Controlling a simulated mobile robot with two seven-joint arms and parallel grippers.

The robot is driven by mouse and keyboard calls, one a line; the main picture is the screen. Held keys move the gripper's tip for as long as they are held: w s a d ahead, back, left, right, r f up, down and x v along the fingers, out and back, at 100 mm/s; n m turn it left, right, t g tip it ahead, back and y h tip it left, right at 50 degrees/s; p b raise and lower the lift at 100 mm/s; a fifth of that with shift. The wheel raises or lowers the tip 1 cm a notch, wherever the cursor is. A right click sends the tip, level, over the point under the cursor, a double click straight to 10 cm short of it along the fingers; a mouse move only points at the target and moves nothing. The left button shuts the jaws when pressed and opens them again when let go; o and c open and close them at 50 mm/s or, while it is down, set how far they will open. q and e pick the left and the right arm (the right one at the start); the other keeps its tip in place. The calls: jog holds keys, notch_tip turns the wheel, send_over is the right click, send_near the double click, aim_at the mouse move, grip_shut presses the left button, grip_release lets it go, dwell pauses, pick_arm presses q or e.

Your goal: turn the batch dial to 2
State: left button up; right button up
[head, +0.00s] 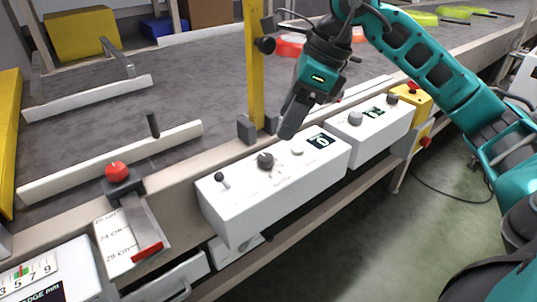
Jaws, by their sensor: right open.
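The nearer white control box (240,212) has a dark round dial (266,160) on its top, with small marks around it too small to read. A black toggle (219,177) stands left of this dial, and a pale knob (297,150) and a lit display (318,141) are to its right. A grey dial (355,118) is on the second white box (372,134). I cannot read which dial is the batch dial. My right gripper (290,122) is open and empty, pointing down above the back of the nearer box, apart from the dials. My left gripper is out of view.
A yellow post (255,65) stands close behind my right gripper. The grey conveyor belt (195,85) runs behind the boxes, with white guide bars. A red-topped slider (117,170) and a length scale are at left. Orange and green pans lie far back. A yellow emergency-stop box (420,101) is right.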

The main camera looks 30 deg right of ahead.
aim_at(267, 157)
jog(key=b+x, duration=0.1)
jog(key=x, duration=0.7)
jog(key=shift+b, duration=0.4)
jog(key=shift+w+a+f, duration=0.15)
jog(key=shift+a+f, duration=0.05)
jog(key=shift+f, duration=0.15)
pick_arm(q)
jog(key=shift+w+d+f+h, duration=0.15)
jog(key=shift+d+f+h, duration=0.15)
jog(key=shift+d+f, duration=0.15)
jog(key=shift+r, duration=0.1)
pick_arm(e)
jog(key=c, duration=1)
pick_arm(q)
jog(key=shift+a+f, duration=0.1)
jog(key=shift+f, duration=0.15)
pick_arm(e)
jog(key=shift+c, duration=0.2)
